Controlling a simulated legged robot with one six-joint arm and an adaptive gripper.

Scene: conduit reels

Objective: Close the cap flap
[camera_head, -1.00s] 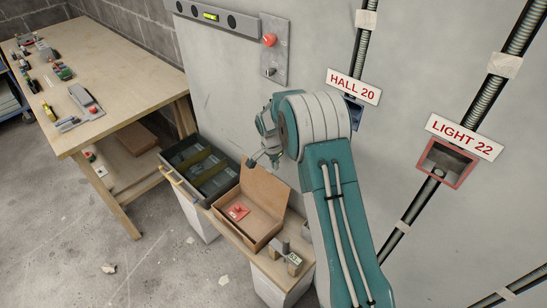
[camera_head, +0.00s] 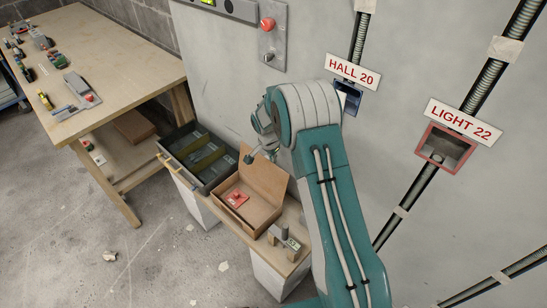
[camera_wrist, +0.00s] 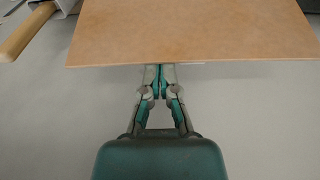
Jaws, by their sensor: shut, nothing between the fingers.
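An open cardboard box (camera_head: 262,221) sits on the low bench against the wall, with a red piece (camera_head: 237,199) inside. Its flap (camera_head: 266,180) stands up on the wall side, leaning back. In the wrist view the flap (camera_wrist: 195,30) is a flat brown panel across the top. My gripper (camera_head: 250,157) is by the flap's upper left end in the head view. In the wrist view my gripper (camera_wrist: 160,70) has its fingers together and empty, with the tips at the panel's near edge; I cannot tell whether they touch it.
A dark divided tray (camera_head: 205,158) stands left of the box. A small grey metal part (camera_head: 281,231) lies on the bench in front of it. A wooden workbench (camera_head: 130,75) with tools is at left. Wall boxes labelled HALL 20 (camera_head: 350,97) and LIGHT 22 (camera_head: 446,148) are at right.

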